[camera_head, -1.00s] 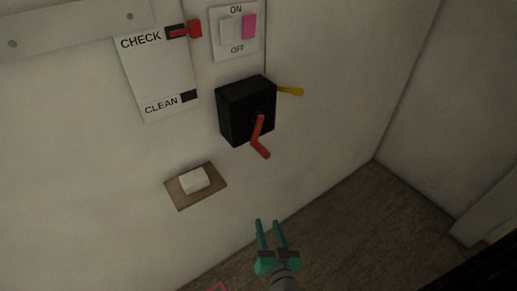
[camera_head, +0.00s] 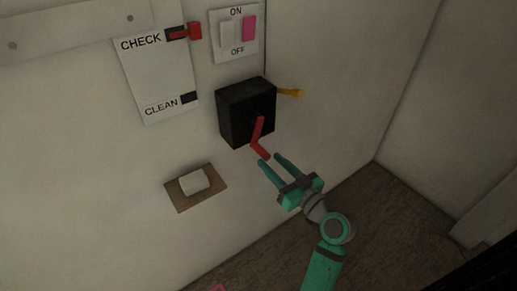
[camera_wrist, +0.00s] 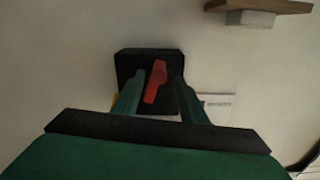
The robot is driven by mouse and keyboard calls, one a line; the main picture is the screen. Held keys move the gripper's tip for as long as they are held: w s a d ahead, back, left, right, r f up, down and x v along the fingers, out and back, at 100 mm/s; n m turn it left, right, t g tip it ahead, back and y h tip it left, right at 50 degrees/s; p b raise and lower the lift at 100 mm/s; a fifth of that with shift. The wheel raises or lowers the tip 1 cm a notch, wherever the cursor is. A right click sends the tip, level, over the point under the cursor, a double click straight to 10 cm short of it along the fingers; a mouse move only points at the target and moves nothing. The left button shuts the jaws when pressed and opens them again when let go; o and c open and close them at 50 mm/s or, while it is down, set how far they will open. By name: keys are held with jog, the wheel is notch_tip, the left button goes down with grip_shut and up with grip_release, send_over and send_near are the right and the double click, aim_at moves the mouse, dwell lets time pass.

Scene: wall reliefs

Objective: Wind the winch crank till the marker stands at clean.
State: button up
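The black winch box (camera_head: 246,110) is on the wall, with a red crank (camera_head: 258,134) on its front. The crank's handle points down and slightly right. A white sign (camera_head: 158,76) carries CHECK at its top and CLEAN lower down. The red marker (camera_head: 193,31) stands at CHECK. In the wrist view the red crank (camera_wrist: 155,82) shows between my open fingers (camera_wrist: 155,85), with the black box (camera_wrist: 133,64) behind. I cannot tell whether the fingers touch it.
A yellow lever (camera_head: 291,93) sticks out from the box's right side. A small shelf (camera_head: 206,195) with a white block (camera_head: 194,181) is at lower left. A wall corner is at right.

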aim_at(259, 148)
jog(key=x, duration=0.8)
grip_shut()
jog(key=shift+d, duration=0.1)
